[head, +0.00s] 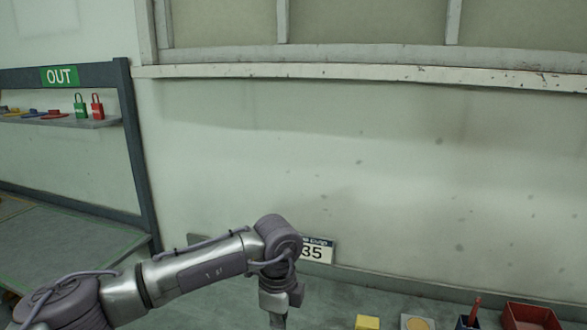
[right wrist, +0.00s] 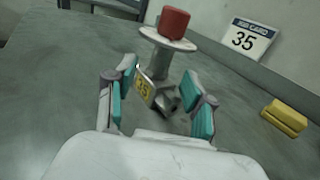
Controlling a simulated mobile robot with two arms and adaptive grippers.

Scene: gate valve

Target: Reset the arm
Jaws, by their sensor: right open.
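In the right wrist view my right gripper (right wrist: 163,98) is open, with its teal-padded fingers spread. A grey metal gate valve (right wrist: 165,62) stands on the bench between and beyond the fingers. It has a round pale disc (right wrist: 167,39) at its top and a red block (right wrist: 173,22) on that disc. A yellow tag (right wrist: 144,88) hangs at its body. I cannot tell whether either finger touches the valve. In the head view an arm of mine crosses the lower left. Its end drops below the picture edge, so no gripper shows there. The valve is not visible in the head view.
A job card marked 35 (head: 318,252) stands against the wall. A yellow block (head: 367,322), a dark cup (head: 467,323) and a red bin (head: 530,316) are at the lower right.

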